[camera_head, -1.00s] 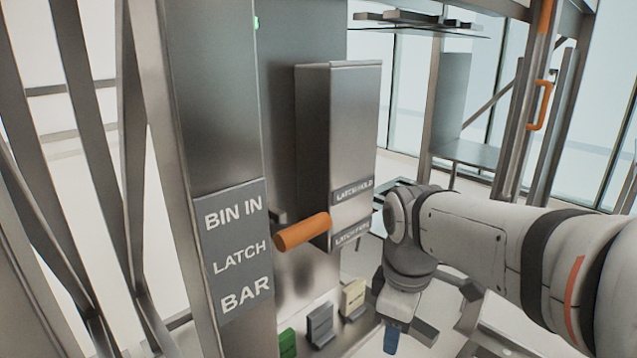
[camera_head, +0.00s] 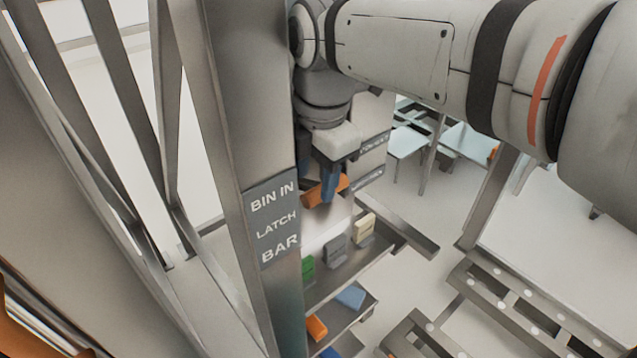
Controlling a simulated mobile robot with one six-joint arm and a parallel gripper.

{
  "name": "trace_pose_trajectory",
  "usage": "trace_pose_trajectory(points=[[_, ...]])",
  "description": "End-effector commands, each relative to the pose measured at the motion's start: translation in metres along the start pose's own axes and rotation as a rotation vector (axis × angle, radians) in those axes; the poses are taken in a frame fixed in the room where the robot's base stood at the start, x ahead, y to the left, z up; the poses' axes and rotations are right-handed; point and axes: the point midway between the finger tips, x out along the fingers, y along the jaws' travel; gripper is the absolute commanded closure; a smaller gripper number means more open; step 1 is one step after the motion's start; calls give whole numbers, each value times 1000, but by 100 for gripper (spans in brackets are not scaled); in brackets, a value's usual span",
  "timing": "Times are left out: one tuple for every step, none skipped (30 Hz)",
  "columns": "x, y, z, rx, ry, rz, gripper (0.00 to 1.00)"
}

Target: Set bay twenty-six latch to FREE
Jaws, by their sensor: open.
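The orange latch handle (camera_head: 312,194) sticks out beside the grey post, partly hidden behind my gripper. My gripper (camera_head: 328,185) hangs down from the wrist with its blue fingertips at the handle. The jaws are open; I cannot tell whether they touch the handle or straddle it. The grey latch box (camera_head: 371,155) stands behind my wrist and is mostly covered. Its small label plates are too small to read now.
Below the handle, a shelf (camera_head: 340,267) carries green, grey and cream (camera_head: 364,228) pieces. A lower shelf holds blue (camera_head: 350,296) and orange (camera_head: 317,327) pieces. Steel frame bars stand at left. A roller frame (camera_head: 505,305) lies at lower right.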

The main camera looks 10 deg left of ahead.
Motion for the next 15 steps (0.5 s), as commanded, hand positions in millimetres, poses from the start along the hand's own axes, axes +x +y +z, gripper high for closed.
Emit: trace_pose_trajectory(points=[[6, 0, -1, -2, 1, -1, 54], [10, 0, -1, -2, 1, -1, 54], [16, 0, 0, -1, 1, -2, 54], [21, -1, 0, 1, 1, -2, 54], [26, -1, 0, 2, 1, -3, 54], [33, -1, 1, 3, 1, -2, 54], [38, -1, 1, 4, 1, -3, 54], [43, -1, 2, 5, 0, -2, 54], [49, -2, 2, 6, 1, -3, 54], [53, -2, 2, 7, 0, -2, 54], [57, -1, 3, 8, 0, -2, 54], [62, -2, 3, 8, 0, -2, 54], [65, -1, 3, 9, 0, -2, 54], [67, -1, 3, 9, 0, -1, 54], [70, -2, 3, 9, 0, -1, 54]])
